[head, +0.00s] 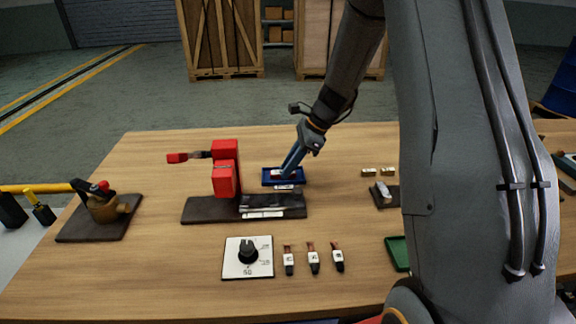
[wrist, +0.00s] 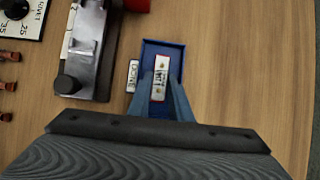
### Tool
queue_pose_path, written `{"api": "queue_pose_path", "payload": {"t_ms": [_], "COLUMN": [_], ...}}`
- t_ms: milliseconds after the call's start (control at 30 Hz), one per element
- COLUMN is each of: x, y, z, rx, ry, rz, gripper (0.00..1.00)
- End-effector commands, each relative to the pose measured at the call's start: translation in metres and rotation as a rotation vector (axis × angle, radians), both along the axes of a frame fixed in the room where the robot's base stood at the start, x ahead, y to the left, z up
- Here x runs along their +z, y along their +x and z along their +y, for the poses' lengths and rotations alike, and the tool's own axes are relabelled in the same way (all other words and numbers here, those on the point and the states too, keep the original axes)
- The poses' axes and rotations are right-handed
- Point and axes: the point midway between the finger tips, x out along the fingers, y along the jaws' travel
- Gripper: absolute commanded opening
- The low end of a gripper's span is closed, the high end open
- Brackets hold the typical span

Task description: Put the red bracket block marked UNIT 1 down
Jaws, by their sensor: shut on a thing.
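The block marked UNIT 1 (wrist: 161,72) shows a white labelled face between my gripper's two blue fingers in the wrist view. A little of its red and white shows in the head view (head: 276,174). My gripper (head: 286,172) is shut on it. The block is over or inside the blue tray (wrist: 163,44), within its walls as the wrist view sees it. I cannot tell whether it touches the tray floor. The tray stands on the wooden table, and a small white plate reading DONE (wrist: 133,75) lies beside it.
A dark base with a metal rail (head: 262,204) and a red upright machine (head: 226,170) stands close to the tray. A dial panel (head: 247,257) and several small tagged parts (head: 313,258) are nearer me. Bare table lies behind and right of the tray.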

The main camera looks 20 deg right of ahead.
Motion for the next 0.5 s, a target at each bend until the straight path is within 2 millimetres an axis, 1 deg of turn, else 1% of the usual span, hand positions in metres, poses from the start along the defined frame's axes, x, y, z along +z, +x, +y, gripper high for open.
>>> {"api": "queue_pose_path", "payload": {"t_ms": [300,333,367,500], "x": [-0.0022,-0.0027,-0.0023,-0.0021], "y": [0.0004,0.0004,0.0004,0.0004], "z": [-0.0003,-0.0004,-0.0004,-0.0003], "rx": [0.0,0.0,0.0,0.0], "ry": [0.001,0.001,0.001,0.001], "rz": [-0.001,-0.001,-0.001,-0.001], "gripper": [0.0,0.2,0.25,0.26]}}
